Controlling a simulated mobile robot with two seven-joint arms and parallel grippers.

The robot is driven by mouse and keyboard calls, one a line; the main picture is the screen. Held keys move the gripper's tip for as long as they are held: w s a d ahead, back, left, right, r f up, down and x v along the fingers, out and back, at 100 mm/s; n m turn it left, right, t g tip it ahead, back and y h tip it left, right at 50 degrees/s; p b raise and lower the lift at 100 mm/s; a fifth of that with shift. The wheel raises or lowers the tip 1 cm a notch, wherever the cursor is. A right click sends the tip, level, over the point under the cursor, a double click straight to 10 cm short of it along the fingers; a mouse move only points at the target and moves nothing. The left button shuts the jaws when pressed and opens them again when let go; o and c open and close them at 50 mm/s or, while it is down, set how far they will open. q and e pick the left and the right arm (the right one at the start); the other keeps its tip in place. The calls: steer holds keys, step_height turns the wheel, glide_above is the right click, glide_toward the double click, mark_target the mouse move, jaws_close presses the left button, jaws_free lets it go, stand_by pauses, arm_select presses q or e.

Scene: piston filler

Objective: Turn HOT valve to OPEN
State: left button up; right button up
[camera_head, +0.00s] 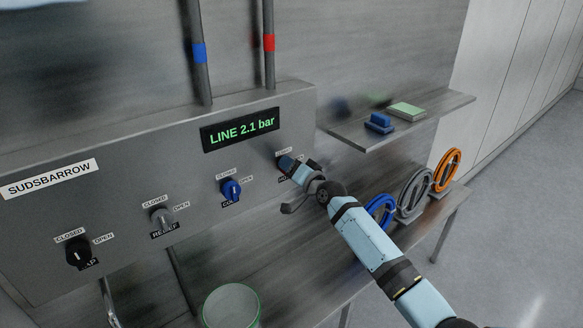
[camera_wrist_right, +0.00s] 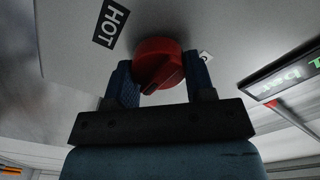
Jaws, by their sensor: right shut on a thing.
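The HOT valve is a red round knob (camera_wrist_right: 159,62) in the right wrist view, beside the black HOT label (camera_wrist_right: 111,22). My right gripper (camera_wrist_right: 160,84) has a blue finger on each side of the knob and is shut on it. In the head view my right gripper (camera_head: 289,165) is at the right end of the grey panel (camera_head: 150,133), and it hides the knob and most of its labels. The knob's pointer direction against OPEN and CLOSED cannot be read. My left gripper is not in view.
A blue COLD-side knob (camera_head: 230,189), a grey RELIEF knob (camera_head: 161,217) and a black knob (camera_head: 79,253) are on the panel to the left. The display (camera_head: 240,130) reads LINE 2.1 bar. A shelf (camera_head: 440,108) juts out at right. A bucket (camera_head: 231,307) stands below.

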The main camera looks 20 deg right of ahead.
steer(key=shift+f, duration=0.1)
steer(key=o, duration=0.9)
steer(key=b+v, duration=0.1)
steer(key=v, duration=1.2)
steer(key=shift+s+d+b, duration=0.1)
steer(key=shift+s+b, duration=0.25)
steer(key=shift+s, duration=0.05)
